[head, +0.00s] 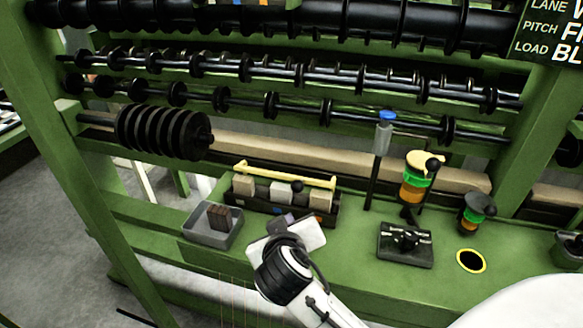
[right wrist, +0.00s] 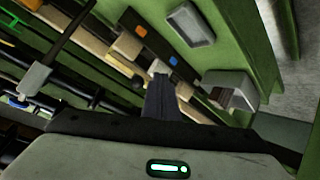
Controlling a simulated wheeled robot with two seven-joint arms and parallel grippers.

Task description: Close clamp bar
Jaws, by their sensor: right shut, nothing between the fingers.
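The clamp bar (head: 285,175) is a yellow bar along the back of a dark rack (head: 330,217) in the head view. It stands above and behind a row of pale blocks (head: 281,192), apart from their tops. A black knob (head: 297,186) shows near the middle block. My right gripper (head: 286,219) is just in front of the rack, below the bar in the picture. Its hand hides part of the rack front. In the right wrist view its fingers (right wrist: 161,88) are together and empty. I cannot make out the bar surely there. My left gripper is not in view.
A grey tray (head: 195,236) with a brown block (head: 219,216) sits left of the rack. To the right stand a blue-topped post (head: 383,140), a black fixture (head: 405,245) and a yellow-ringed hole (head: 471,261). Black spool shafts (head: 270,68) cross above the green bench.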

